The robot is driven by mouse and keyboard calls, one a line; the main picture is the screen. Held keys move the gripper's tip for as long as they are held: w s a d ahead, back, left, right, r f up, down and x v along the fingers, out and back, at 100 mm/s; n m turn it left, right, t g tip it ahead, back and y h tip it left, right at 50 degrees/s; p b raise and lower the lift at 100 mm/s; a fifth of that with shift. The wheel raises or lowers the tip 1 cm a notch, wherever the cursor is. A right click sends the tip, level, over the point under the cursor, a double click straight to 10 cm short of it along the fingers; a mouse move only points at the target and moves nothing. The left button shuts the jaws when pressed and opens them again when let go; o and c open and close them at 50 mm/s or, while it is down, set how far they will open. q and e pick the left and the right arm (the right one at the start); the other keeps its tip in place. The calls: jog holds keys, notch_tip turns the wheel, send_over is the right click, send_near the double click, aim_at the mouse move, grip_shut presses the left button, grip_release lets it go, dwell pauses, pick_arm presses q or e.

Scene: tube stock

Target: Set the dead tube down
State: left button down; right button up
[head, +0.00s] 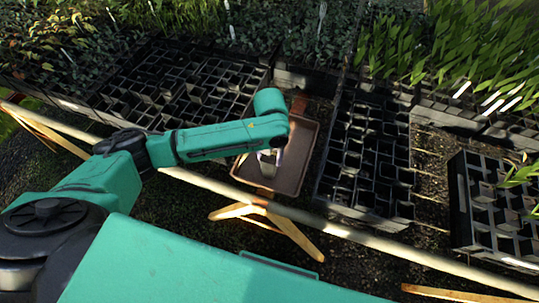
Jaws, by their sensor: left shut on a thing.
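My left gripper (268,167) hangs from the teal arm over the brown tray (291,182), seen from above and behind. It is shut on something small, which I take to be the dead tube. The wrist and fingers hide most of it, so its look and tilt cannot be told. I cannot tell whether it touches the tray floor. The visible part of the tray floor is bare. My right gripper is out of view.
A black cell tray (367,150) stands right of the brown tray, and another black cell tray (180,88) stands to the left. A further black crate (490,205) is at the far right. A wooden rail (350,232) runs along the front. Green plants fill the back.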

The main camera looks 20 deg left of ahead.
pick_arm(q)
jog(key=shift+c, duration=0.7)
grip_release()
notch_tip(320, 180, up, 12)
jog(key=b, duration=0.1)
jog(key=shift+s+d, duration=0.1)
